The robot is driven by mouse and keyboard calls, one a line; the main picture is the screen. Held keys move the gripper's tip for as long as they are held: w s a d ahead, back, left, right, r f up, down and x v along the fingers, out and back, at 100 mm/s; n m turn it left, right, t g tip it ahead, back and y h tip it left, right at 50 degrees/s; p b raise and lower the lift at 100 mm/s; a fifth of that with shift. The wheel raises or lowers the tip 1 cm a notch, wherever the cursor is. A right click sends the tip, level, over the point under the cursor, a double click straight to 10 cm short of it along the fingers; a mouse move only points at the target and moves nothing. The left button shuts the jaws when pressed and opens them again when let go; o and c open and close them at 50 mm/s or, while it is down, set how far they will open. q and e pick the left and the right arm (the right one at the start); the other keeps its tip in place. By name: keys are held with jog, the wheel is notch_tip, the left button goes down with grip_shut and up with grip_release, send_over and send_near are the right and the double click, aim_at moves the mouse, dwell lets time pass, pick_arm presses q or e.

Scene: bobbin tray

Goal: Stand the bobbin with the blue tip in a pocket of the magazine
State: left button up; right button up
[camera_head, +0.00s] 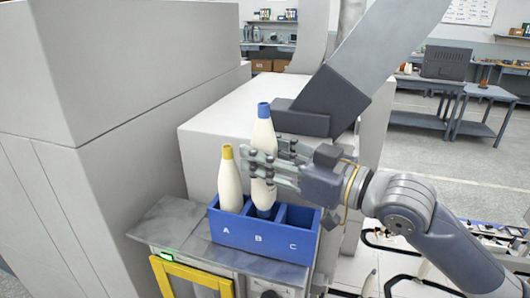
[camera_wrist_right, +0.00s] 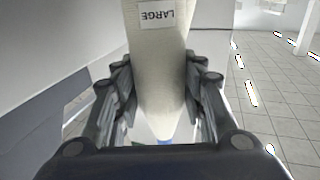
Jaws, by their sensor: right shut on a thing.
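The bobbin with the blue tip (camera_head: 263,132) is cream-white and upright, tip up, with a dark blue lower end. My right gripper (camera_head: 264,168) is shut on its upper body from the right. Its lower end is at the mouth of middle pocket B of the blue magazine (camera_head: 235,231); whether it touches the pocket floor is hidden. In the right wrist view the bobbin (camera_wrist_right: 160,75) sits between the fingers, its label reading LARGE upside down. A yellow-tipped bobbin (camera_head: 229,180) stands in pocket A. Pocket C looks empty. My left gripper is out of view.
The magazine rests on a grey stand top (camera_head: 165,222) with a yellow frame (camera_head: 190,272) below its front. A large grey cabinet (camera_head: 80,150) rises on the left. A pale machine housing (camera_head: 205,130) stands close behind. Workbenches are far off.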

aim_at(265, 194)
jog(key=shift+f+b, duration=2.35)
jog(key=shift+f, duration=1.95)
jog(key=o, duration=1.2)
